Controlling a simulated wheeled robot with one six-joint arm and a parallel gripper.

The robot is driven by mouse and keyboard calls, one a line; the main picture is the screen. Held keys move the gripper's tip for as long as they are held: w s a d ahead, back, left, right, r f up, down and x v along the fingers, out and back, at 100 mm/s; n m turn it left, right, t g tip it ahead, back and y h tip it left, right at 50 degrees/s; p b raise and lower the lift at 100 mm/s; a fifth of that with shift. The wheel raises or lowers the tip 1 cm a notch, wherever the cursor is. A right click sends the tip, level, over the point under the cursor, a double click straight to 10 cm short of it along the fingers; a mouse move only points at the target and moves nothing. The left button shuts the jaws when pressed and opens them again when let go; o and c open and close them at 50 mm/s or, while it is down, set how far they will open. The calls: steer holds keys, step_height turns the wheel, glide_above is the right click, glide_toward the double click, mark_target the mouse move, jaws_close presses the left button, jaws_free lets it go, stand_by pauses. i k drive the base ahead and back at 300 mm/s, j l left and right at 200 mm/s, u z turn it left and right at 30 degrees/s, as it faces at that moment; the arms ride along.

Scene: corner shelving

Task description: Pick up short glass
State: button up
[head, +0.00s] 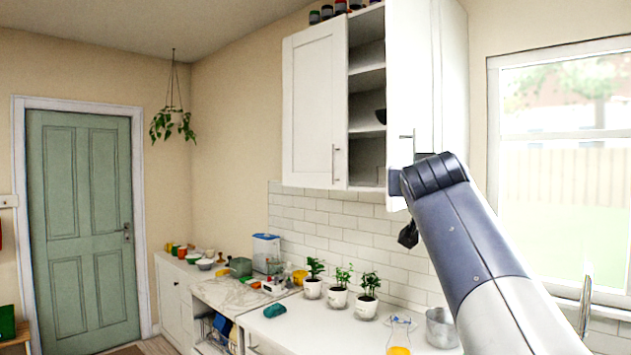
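I cannot make out a short glass for certain. A clear glass vessel (400,330) with something orange at its bottom stands on the white counter (318,328), near the lower edge of the view. It looks more like a carafe, and its base is partly cut off. My arm reaches up from the lower right to the wall cabinet. My gripper (408,236) seems to be the small dark part below the arm's far end, in front of the tiles and well above the counter. Its fingers are too small and dark to read. I see nothing held.
A grey metal pot (440,327) stands beside the glass vessel. Potted plants (338,298) line the tiled wall, and a teal item (275,310) lies on the counter.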

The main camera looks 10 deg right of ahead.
mark_target(381, 171)
steer(key=i+j+u, duration=0.2)
steer(key=i+u, duration=0.5)
steer(key=i, duration=0.15)
steer(key=i+u, duration=0.35)
steer(key=i, duration=0.15)
steer(key=i+z, duration=0.6)
steer(key=z, duration=0.25)
steer(key=i+l+z, duration=0.15)
steer(key=z, duration=0.2)
steer(key=i+l+z, duration=0.1)
steer(key=i+z, duration=0.4)
steer(key=z, duration=0.2)
